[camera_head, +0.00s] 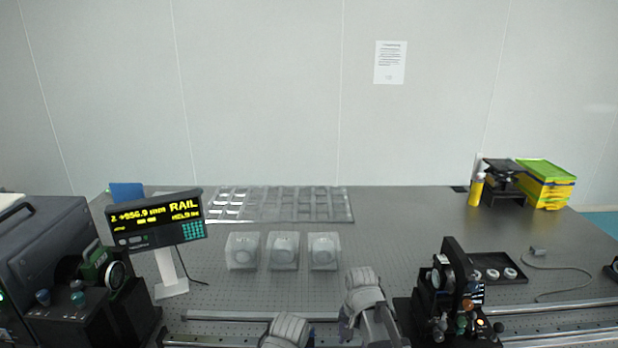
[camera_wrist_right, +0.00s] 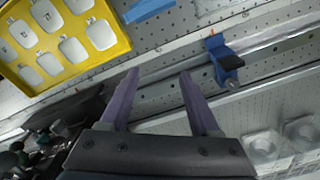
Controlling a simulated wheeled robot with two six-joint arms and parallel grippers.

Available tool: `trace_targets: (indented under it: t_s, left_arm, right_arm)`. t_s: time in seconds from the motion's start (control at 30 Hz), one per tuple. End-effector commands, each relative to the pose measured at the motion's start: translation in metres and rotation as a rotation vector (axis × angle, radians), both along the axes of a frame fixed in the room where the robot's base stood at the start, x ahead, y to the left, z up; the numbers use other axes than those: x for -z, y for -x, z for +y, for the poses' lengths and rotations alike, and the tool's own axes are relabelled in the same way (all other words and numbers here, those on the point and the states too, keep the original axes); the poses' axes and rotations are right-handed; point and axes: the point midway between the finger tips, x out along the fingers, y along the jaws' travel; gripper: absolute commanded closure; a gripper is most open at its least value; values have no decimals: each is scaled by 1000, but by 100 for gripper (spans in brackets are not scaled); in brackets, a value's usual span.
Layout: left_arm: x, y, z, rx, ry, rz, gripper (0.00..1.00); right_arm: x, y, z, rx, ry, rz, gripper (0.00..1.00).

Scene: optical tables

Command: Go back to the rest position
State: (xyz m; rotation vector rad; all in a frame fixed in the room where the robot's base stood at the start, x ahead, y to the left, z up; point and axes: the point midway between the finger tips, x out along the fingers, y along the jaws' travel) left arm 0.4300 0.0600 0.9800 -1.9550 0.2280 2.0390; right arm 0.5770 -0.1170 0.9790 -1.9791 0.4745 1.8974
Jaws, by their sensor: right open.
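My right gripper (camera_wrist_right: 159,74) shows in the right wrist view with two purple-grey fingers apart. Nothing is between them; behind the gap lie a metal rail and the perforated table top. In the head view a pale grey part of my right arm (camera_head: 365,292) stands at the bottom centre, over the front of the table. A pale part of my left arm (camera_head: 287,330) shows at the bottom edge, to its left. My left gripper's fingers are not seen.
The table (camera_head: 400,225) holds three clear boxes (camera_head: 284,250), a display (camera_head: 157,220), a black optical mount (camera_head: 450,295) and a black tray (camera_head: 512,262). The wrist view shows a yellow tray (camera_wrist_right: 118,42) and a blue clamp (camera_wrist_right: 226,58). The middle is clear.

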Motion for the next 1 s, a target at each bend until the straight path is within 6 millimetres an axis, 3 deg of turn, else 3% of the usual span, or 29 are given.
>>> trace_targets:
  t_s: [0.03, 0.1, 0.47, 0.67, 1.0]
  left_arm:
    - [0, 0, 0, 0, 0, 0, 50]
    - [0, 0, 0, 0, 0, 0, 50]
    - [0, 0, 0, 0, 0, 0, 50]
    - [0, 0, 0, 0, 0, 0, 50]
    - [0, 0, 0, 0, 0, 0, 50]
  right_arm:
    - [0, 19, -10, -59, 3, -5, 37]
    - [0, 33, -20, -143, 7, -9, 37]
    - [0, 91, -54, -479, 32, -29, 37]
    - [0, 101, -19, -589, 49, 7, 37]
    - [0, 134, 39, -765, 95, 81, 37]
